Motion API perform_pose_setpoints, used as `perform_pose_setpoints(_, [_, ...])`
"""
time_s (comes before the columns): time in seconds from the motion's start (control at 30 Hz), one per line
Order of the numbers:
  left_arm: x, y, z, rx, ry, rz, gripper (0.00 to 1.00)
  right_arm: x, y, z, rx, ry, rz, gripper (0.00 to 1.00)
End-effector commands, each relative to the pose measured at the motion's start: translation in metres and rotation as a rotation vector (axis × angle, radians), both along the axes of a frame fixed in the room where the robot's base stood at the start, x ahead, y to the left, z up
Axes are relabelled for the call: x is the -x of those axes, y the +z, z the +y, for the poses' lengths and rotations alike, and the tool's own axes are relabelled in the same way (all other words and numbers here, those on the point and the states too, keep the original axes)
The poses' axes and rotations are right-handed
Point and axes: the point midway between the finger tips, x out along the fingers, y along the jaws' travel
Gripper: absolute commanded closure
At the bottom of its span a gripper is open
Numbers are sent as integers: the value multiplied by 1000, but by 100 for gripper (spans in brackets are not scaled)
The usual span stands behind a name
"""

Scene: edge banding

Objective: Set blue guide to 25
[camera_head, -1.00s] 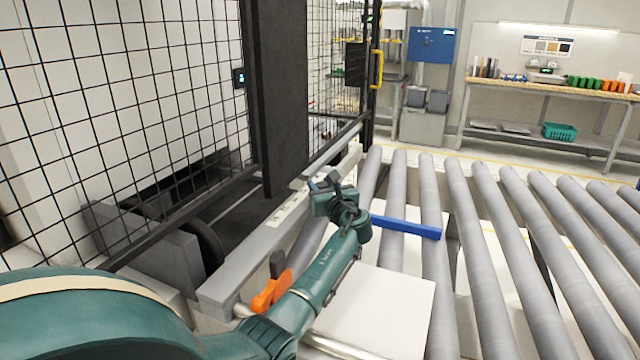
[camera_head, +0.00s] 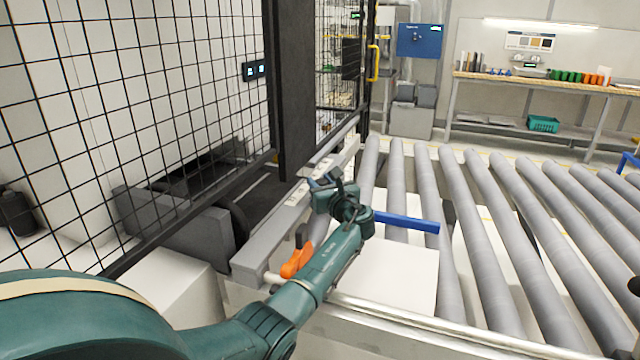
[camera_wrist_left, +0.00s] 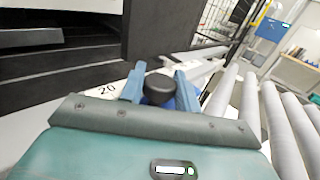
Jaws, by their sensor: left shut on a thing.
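The blue guide (camera_head: 408,222) is a bar lying across the rollers to the right of my left wrist in the head view. My left gripper (camera_head: 323,182) is at its left end, by the pale scale strip. In the left wrist view my left gripper (camera_wrist_left: 159,86) has its two blue fingers shut around a black knob (camera_wrist_left: 159,88) with a blue body beneath it. The scale (camera_wrist_left: 107,91) shows a printed 20 just left of the fingers. Other marks near the knob are hidden or too small to read. My right gripper is not in view.
A white panel (camera_head: 392,278) lies at the near end of the rollers (camera_head: 480,230). A black mesh fence (camera_head: 140,110) and a dark post (camera_head: 291,90) stand at the left. A workbench (camera_head: 545,82) is at the back.

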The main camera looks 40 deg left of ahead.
Motion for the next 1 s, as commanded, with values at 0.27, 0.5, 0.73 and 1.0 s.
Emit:
perform_pose_setpoints(0.27, [0, 0, 0, 1, 1, 0, 57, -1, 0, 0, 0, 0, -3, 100])
perform_pose_setpoints(0.5, [0, 0, 0, 0, 0, -1, 47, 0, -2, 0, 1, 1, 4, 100])
perform_pose_setpoints(0.73, [3, -1, -7, 0, -2, 0, 47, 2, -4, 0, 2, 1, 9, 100])
perform_pose_setpoints(1.0, [27, -2, -53, 3, -4, -1, 47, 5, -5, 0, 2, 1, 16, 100])
